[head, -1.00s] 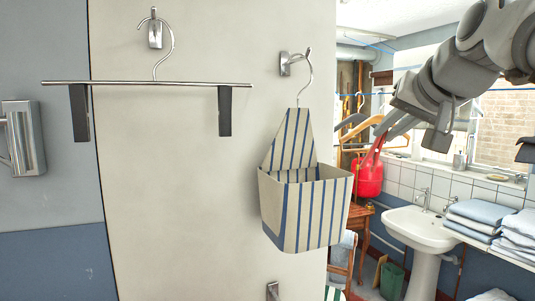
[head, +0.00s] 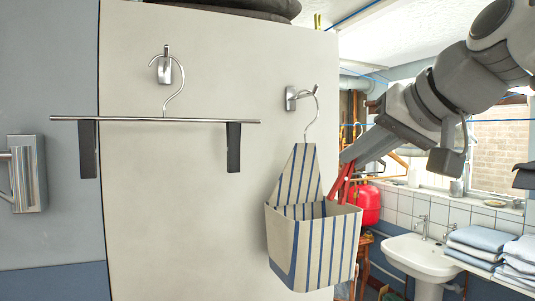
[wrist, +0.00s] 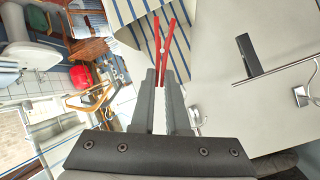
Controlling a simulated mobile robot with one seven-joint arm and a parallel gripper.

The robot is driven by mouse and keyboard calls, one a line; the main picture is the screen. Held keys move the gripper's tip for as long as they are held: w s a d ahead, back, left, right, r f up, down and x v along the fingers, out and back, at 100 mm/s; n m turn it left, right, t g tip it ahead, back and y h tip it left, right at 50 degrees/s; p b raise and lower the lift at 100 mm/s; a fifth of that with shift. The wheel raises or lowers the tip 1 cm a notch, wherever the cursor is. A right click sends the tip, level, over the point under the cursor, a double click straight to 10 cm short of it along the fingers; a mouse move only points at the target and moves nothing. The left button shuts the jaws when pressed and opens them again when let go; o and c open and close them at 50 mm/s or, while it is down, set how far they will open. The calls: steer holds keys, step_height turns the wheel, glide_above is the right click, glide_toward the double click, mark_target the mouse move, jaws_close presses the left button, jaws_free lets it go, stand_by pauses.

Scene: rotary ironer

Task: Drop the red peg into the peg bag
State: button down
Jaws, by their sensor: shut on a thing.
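The peg bag (head: 312,245) is cream with blue stripes and hangs by a hook, its mouth facing up. It also shows in the wrist view (wrist: 128,12). My gripper (head: 347,160) is above the right side of the bag's mouth. It is shut on the red peg (head: 342,183). The peg points downward, and its lower end overlaps the bag's mouth in the head view; I cannot tell how deep it is. In the wrist view the peg's two legs (wrist: 161,42) cross beyond my gripper's fingertips (wrist: 162,78), against the striped cloth.
The bag hangs from a metal wall hook (head: 292,97) on a pale panel. A trouser hanger (head: 155,120) with dark clips hangs to its left. A red container (head: 367,206), a sink (head: 420,258) and folded towels (head: 485,240) are behind at right.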

steer(key=w+a+f, duration=0.2)
steer(key=w, duration=0.5)
steer(key=shift+a, duration=0.15)
stand_by(0.7)
steer(key=shift+c, duration=1.8)
jaws_free()
steer(key=shift+s+d+r+b, duration=0.15)
steer(key=shift+s+d+r, duration=0.2)
steer(key=shift+s, duration=0.85)
steer(key=shift+s+d+r+b, duration=0.2)
steer(key=shift+s+d, duration=0.25)
steer(key=shift+s, duration=0.8)
steer(key=shift+s+d+r+b, duration=0.2)
steer(key=shift+s+d, duration=0.2)
steer(key=shift+s, duration=0.8)
